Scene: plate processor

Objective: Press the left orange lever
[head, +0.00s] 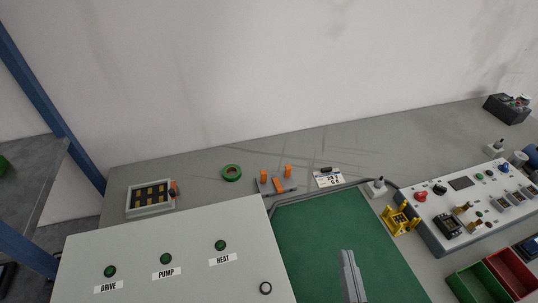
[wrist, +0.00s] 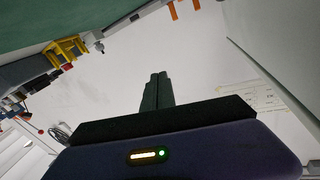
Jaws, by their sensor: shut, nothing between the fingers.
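Two upright orange levers, the left orange lever (head: 263,177) and the right orange lever (head: 288,170), stand on a small dark base at the back of the table in the head view. A lower orange piece lies between them. Orange parts also show at the top edge of the wrist view, where I cannot tell which lever is which. My gripper (head: 347,252) is over the green mat (head: 310,225), to the right and in front of the levers, apart from them. In the wrist view its fingers (wrist: 158,76) are together and empty.
A grey panel (head: 190,235) with green buttons fills the front left. A yellow holder (head: 400,220) and a control panel (head: 470,205) stand at the right. The mat's middle is clear.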

